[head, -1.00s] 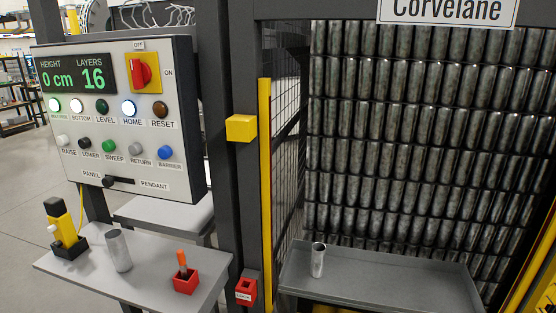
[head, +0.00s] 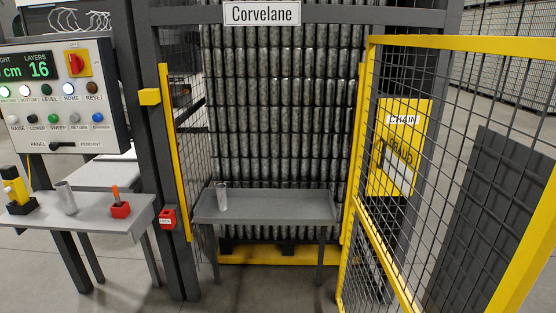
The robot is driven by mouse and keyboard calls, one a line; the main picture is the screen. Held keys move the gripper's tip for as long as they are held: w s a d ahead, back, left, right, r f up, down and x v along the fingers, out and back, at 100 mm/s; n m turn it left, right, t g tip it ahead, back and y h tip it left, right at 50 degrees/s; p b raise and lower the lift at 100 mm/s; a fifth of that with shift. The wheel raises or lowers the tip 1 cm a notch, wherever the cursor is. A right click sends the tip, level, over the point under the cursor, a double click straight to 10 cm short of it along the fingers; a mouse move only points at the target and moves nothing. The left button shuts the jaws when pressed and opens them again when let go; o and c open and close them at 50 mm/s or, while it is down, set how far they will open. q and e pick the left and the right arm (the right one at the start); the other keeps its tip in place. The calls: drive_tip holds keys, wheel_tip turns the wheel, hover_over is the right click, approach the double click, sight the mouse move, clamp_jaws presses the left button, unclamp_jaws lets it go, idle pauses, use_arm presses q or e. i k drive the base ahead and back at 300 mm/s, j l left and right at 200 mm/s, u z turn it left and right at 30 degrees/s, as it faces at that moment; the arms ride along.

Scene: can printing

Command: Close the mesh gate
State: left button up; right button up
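The mesh gate (head: 460,140) has a yellow frame with dark wire mesh. It stands open on the right side of the head view, swung out toward me from the right side of the bay opening. Its near edge runs out of the picture at the right. A yellow latch block (head: 150,97) sits on the dark post left of the opening. A red lock box (head: 167,218) is mounted lower on that post. Neither of my grippers shows in the head view.
A grey table (head: 262,207) with a can (head: 222,196) stands in the opening before stacked cans (head: 280,110). At left are a control panel (head: 60,95) and a shelf (head: 95,212) holding a pendant, a can and a red holder. Floor before the opening is clear.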

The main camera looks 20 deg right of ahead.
sight(500, 235)
drive_tip(key=k+l, duration=0.15)
drive_tip(key=l, duration=0.3)
drive_tip(key=k+l+z, duration=0.1)
drive_tip(key=l, duration=0.3)
drive_tip(key=k+l+z, duration=0.1)
drive_tip(key=l, duration=0.35)
drive_tip(key=k+l, duration=0.1)
drive_tip(key=l, duration=0.35)
drive_tip(key=k+l+z, duration=0.1)
drive_tip(key=l, duration=0.8)
